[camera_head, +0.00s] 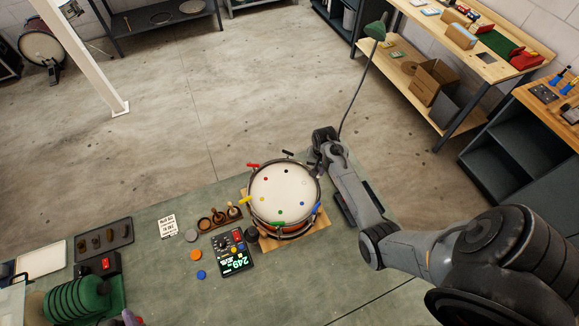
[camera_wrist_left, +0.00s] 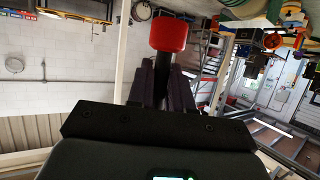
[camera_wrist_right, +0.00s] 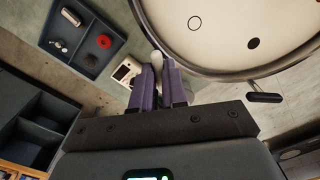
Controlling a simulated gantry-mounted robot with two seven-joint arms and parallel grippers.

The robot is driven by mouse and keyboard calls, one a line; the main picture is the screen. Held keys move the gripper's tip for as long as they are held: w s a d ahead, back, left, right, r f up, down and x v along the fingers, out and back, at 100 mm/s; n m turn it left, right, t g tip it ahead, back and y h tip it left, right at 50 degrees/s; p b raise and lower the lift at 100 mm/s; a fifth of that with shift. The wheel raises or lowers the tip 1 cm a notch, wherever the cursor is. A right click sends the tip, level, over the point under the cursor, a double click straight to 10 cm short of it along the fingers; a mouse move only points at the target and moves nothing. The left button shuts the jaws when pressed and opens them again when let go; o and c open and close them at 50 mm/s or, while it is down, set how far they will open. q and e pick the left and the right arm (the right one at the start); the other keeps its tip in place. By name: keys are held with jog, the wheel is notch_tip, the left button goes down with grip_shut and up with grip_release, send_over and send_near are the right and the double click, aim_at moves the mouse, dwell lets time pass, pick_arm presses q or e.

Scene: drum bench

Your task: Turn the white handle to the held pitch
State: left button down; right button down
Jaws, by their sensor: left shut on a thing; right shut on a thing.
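The drum (camera_head: 284,194) stands on a wooden board on the bench, with coloured handles around its rim. My right gripper (camera_wrist_right: 158,82) is shut on the white handle (camera_wrist_right: 157,60) beside the rim; in the head view my right arm hides the handle. The drumhead (camera_wrist_right: 225,35) also fills the top of the right wrist view. My left gripper (camera_head: 131,318) shows only as a purple tip at the bottom edge of the head view. In the left wrist view it is shut on a black-shafted tool with a red head (camera_wrist_left: 168,34). A meter (camera_head: 234,259) beside the drum shows green digits, apparently 249.
A green ribbed object (camera_head: 77,300) stands at the bench's front left. A dark tray (camera_head: 104,240), a wooden rack (camera_head: 219,217) and coloured discs (camera_head: 196,255) lie left of the drum. Bare bench separates these things.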

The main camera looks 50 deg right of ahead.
jog(key=n, duration=0.9)
jog(key=shift+n, duration=0.4)
dwell(0.4)
jog(key=c, duration=1.2)
grip_release()
jog(key=shift+o, duration=0.2)
jog(key=shift+r, duration=0.1)
notch_tip(320, 180, up, 7)
jog(key=shift+r+b, duration=0.1)
jog(key=shift+b, duration=0.5)
